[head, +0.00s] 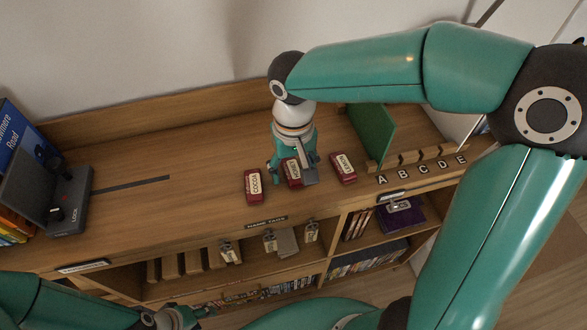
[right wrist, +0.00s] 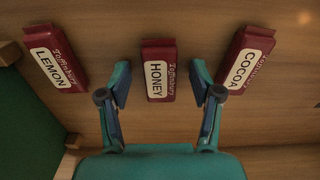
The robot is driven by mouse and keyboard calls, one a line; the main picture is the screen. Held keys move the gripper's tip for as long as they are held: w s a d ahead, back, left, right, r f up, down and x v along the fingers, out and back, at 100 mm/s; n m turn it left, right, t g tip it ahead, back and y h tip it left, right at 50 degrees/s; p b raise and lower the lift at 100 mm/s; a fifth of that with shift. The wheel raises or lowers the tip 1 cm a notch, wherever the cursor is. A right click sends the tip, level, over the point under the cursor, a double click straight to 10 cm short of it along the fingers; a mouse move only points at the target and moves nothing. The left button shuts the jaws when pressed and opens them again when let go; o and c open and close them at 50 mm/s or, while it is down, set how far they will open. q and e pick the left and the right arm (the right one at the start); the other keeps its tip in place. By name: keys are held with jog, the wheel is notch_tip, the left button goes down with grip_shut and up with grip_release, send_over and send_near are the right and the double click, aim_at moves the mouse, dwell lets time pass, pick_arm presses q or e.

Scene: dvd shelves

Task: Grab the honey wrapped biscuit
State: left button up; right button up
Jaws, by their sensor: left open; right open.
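Three dark red biscuit packs with white labels lie in a row on the wooden shelf top. The honey biscuit (right wrist: 158,72) is in the middle in the right wrist view, with the lemon biscuit (right wrist: 56,60) to its left and the cocoa biscuit (right wrist: 243,62) to its right. In the head view the honey biscuit (head: 292,174) is partly hidden by my right gripper (head: 295,172). The right gripper is open above it, one finger toward each long side, with gaps visible in the wrist view. My left gripper (head: 182,318) is low at the bottom edge, open and away from the packs.
A green upright panel (head: 372,132) and a slotted rack marked A to E (head: 420,160) stand right of the packs. A dark grey device (head: 70,195) and books (head: 18,140) are at the left. Shelf compartments below hold cases and tags. The shelf top left of the packs is mostly clear.

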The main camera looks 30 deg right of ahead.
jog(key=c, duration=1)
jog(key=shift+r, duration=0.15)
